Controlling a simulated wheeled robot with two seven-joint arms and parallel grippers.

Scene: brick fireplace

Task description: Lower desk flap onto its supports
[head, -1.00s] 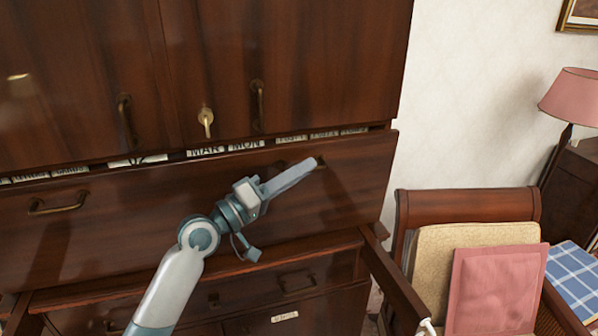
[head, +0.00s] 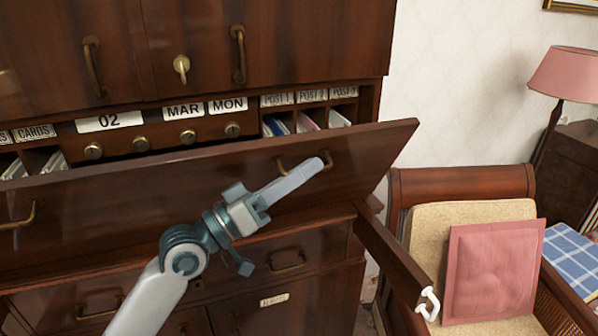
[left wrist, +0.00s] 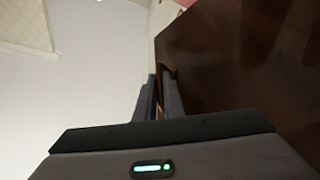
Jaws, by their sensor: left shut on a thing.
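The desk flap (head: 140,205) is a wide dark wood panel. It leans outward from the cabinet at its top edge, partly open and tilted. My left gripper (head: 300,175) is shut on the flap's right brass handle (head: 326,160); the fingers cover much of the handle. In the left wrist view the fingers (left wrist: 158,97) meet near the handle beside the dark flap (left wrist: 250,60). A second brass handle (head: 20,218) is at the flap's left. My right gripper is out of view.
Behind the flap are pigeonholes with letters (head: 305,121) and a calendar strip (head: 160,128) with brass knobs. A chair with a pink cushion (head: 493,270) stands close at the right. A pink lamp (head: 567,73) is farther back.

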